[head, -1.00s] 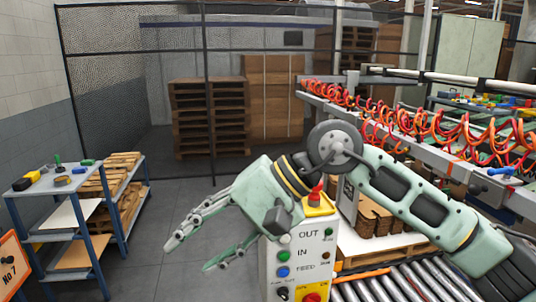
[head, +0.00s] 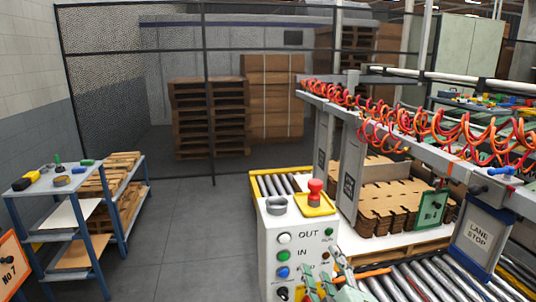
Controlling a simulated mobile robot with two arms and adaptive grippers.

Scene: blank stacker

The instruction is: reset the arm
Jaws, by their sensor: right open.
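My right gripper (head: 328,278) shows only in part at the bottom edge of the head view, right of the centre. Its pale green fingers point up, are apart and hold nothing that I can see. They overlap the lower right side of the white control box (head: 275,243) and the near end of the roller conveyor. Whether they touch either, I cannot tell. The rest of my right arm is out of the picture. My left gripper is not in view.
The control box carries a red stop button (head: 315,192) and several coloured buttons. Behind it lies a stack of cut cardboard blanks (head: 385,210). A grey "LANE STOP" post (head: 478,240) stands at right. A blue shelf cart (head: 60,205) stands at left. The floor between is clear.

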